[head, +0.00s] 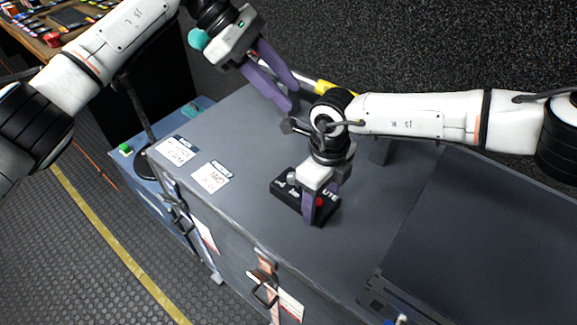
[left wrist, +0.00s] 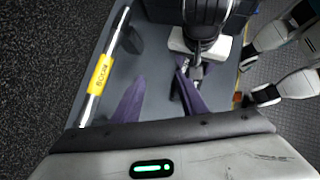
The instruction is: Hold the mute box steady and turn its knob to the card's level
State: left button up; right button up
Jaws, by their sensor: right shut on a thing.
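The mute box (head: 287,196) is a small black box with white lettering, a red button (head: 320,202) and grey controls near its left end (head: 292,178); it lies on the grey case top. My right gripper (head: 321,208) points down and is shut on the mute box, its purple fingers hiding part of the lettering. My left gripper (head: 294,96) is open and empty, above the case and up from the box; its parted fingers also show in the left wrist view (left wrist: 158,100). Two white cards (head: 176,150) (head: 211,177) lie left of the box; their writing is too small to read.
A pole with a yellow label (head: 338,88) lies along the case's far edge, and also shows in the left wrist view (left wrist: 101,72). A blue case (head: 150,185) with a green button (head: 125,148) stands at left. The case top (head: 240,150) is clear between cards and box.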

aim_at(292, 175)
pick_arm(q)
jog(key=s+f+m+y, duration=0.1)
jog(key=f, duration=0.4)
jog(key=s+d+f+m+g+y, duration=0.1)
jog(key=s+f, duration=0.1)
jog(key=f, duration=0.4)
jog(key=s+f+y, duration=0.2)
jog(key=f, duration=0.4)
jog(key=shift+d+f+m, duration=0.15)
jog(key=shift+d+m, duration=0.1)
jog(key=shift+m, duration=0.15)
jog(key=shift+w, duration=0.1)
grip_shut()
